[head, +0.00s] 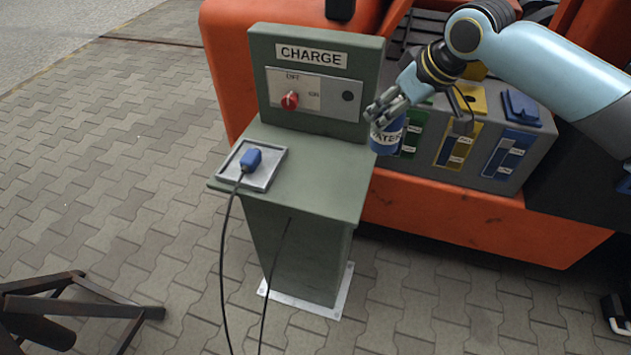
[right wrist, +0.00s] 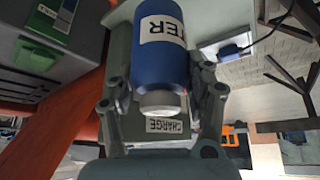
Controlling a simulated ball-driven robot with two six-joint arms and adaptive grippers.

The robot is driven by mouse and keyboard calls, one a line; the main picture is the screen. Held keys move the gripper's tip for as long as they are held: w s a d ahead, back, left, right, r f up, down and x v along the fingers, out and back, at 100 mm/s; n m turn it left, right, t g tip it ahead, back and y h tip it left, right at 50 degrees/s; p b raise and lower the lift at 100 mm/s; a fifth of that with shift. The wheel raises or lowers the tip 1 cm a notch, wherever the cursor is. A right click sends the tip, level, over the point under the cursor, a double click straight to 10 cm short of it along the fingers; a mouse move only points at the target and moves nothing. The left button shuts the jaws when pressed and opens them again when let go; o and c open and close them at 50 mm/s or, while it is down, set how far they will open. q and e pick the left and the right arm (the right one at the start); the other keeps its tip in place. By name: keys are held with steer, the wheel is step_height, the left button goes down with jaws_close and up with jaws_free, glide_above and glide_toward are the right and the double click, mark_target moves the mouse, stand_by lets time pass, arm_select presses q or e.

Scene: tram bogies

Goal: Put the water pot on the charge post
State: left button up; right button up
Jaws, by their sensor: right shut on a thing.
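The water pot (head: 387,140) is a blue cylinder with a white label, partly hidden by my right gripper (head: 386,108). That gripper is shut on the pot and holds it by the right edge of the charge post's top. The right wrist view shows the pot (right wrist: 163,55) between both fingers, its white cap toward the camera. The charge post (head: 315,165) is green, with a flat top and an upright back panel marked CHARGE. I cannot tell the pot's height over the top. My left gripper is not in view.
A grey tray (head: 262,178) with a blue plug (head: 251,160) and hanging cable sits at the post top's left. A red knob (head: 290,100) is on the panel. A grey bin box (head: 475,145) stands on the orange vehicle (head: 440,215). The post top's middle and right are clear.

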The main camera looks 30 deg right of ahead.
steer(key=shift+w+a+f, duration=0.2)
steer(key=shift+a+f, duration=0.45)
steer(key=shift+a, duration=0.15)
steer(key=a+f, duration=0.3)
steer(key=w+a+f, duration=0.1)
steer(key=a+f, duration=0.2)
steer(key=w+a+f, duration=0.1)
steer(key=a+f, duration=0.1)
steer(key=a, duration=0.1)
steer(key=shift+w+a+f, duration=0.15)
steer(key=shift+w+f, duration=0.05)
steer(key=shift+f, duration=0.2)
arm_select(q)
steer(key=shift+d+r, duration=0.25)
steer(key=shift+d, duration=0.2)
arm_select(e)
steer(key=shift+f, duration=0.4)
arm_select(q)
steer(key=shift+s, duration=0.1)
arm_select(e)
steer(key=shift+f, duration=0.1)
steer(key=o, duration=1.4)
steer(key=shift+c, duration=0.2)
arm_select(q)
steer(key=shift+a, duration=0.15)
